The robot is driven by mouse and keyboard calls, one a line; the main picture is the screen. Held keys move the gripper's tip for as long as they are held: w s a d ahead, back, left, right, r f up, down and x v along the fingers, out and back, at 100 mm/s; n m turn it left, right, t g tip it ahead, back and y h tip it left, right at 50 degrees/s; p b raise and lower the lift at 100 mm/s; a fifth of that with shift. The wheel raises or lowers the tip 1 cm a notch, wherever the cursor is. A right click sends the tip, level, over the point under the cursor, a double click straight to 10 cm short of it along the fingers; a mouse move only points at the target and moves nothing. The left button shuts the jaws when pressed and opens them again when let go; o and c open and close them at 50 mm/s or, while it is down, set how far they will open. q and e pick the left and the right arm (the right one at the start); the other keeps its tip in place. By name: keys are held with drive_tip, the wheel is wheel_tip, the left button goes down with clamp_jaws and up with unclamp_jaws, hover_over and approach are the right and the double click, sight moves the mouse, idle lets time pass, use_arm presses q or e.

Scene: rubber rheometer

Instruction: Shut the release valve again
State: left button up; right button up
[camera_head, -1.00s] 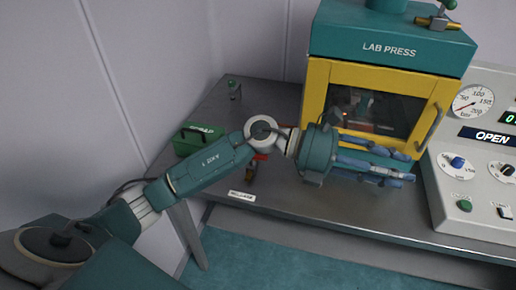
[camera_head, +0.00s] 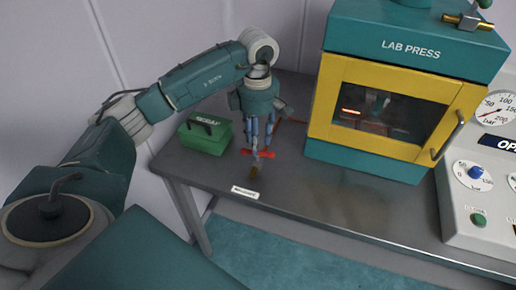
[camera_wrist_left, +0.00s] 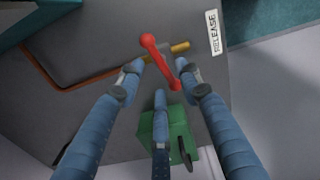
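The release valve has a red lever (camera_head: 257,153) and a brass outlet (camera_head: 254,173), near the front left of the bench. In the left wrist view the red lever (camera_wrist_left: 160,62) lies crosswise to the brass pipe (camera_wrist_left: 180,47). My left gripper (camera_head: 258,146) points down at the valve, its fingertips close to the lever. In the left wrist view its three blue fingers are spread apart, two on one side and one opposite, with nothing held. I cannot tell whether a fingertip touches the lever. My right gripper is not in view.
A "RELEASE" label (camera_head: 245,192) is on the bench's front edge. A green box (camera_head: 206,133) stands left of the valve. The lab press (camera_head: 385,110) stands to the right, with a gauge panel (camera_head: 487,205) beyond. The bench in front of the press is clear.

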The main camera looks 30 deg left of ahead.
use_arm(q)
drive_tip(key=shift+f+p, duration=0.4)
drive_tip(key=shift+f, duration=2.15)
clamp_jaws()
